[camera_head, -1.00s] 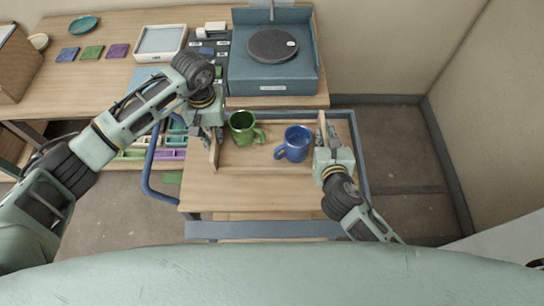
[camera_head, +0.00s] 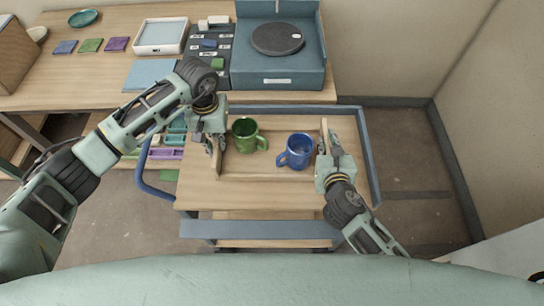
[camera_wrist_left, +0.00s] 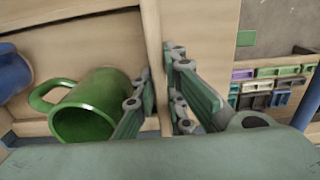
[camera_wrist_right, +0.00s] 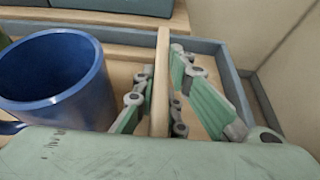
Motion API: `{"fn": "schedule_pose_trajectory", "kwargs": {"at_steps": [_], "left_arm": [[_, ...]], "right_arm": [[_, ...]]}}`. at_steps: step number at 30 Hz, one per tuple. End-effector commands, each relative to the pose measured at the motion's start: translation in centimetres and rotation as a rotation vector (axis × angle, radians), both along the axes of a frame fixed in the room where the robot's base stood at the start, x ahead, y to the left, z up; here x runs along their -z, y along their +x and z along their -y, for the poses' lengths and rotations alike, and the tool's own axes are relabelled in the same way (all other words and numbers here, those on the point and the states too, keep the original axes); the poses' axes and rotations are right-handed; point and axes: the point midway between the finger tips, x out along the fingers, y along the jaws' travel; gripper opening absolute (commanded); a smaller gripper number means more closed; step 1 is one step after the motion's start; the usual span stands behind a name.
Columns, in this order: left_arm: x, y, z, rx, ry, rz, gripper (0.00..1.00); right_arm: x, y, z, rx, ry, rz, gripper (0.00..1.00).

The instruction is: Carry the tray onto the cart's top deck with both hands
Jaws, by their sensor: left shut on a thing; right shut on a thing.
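The wooden tray (camera_head: 258,167) is over the top deck (camera_head: 245,195) of the cart; I cannot tell whether it rests on the deck or is slightly above. A green mug (camera_head: 246,136) and a blue mug (camera_head: 297,150) stand upright in it. My left gripper (camera_head: 217,144) is shut on the tray's left wall, which also shows between the fingers in the left wrist view (camera_wrist_left: 153,45). My right gripper (camera_head: 325,146) is shut on the right wall, seen between its fingers in the right wrist view (camera_wrist_right: 160,80).
A blue rail (camera_head: 260,229) runs along the cart's front, with a curved blue handle (camera_head: 147,178) at left. Behind is a workbench (camera_head: 60,85) with a blue turntable box (camera_head: 278,72) and glaze tiles (camera_head: 90,45). Clear floor (camera_head: 405,160) lies right of the cart.

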Motion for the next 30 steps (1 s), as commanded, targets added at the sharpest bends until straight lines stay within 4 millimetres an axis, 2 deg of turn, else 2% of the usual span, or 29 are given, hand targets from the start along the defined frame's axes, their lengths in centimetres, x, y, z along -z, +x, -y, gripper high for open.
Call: {"fn": "schedule_pose_trajectory", "kwargs": {"at_steps": [14,30], "left_arm": [[0.2,0.1,0.1,0.000,-0.002,0.003,0.00],[2.8,0.1,0.1,0.000,-0.002,0.003,0.00]], "right_arm": [[0.1,0.1,-0.1,-0.001,0.003,0.005,0.00],[2.7,0.1,-0.1,-0.002,0.003,0.005,0.00]]}}
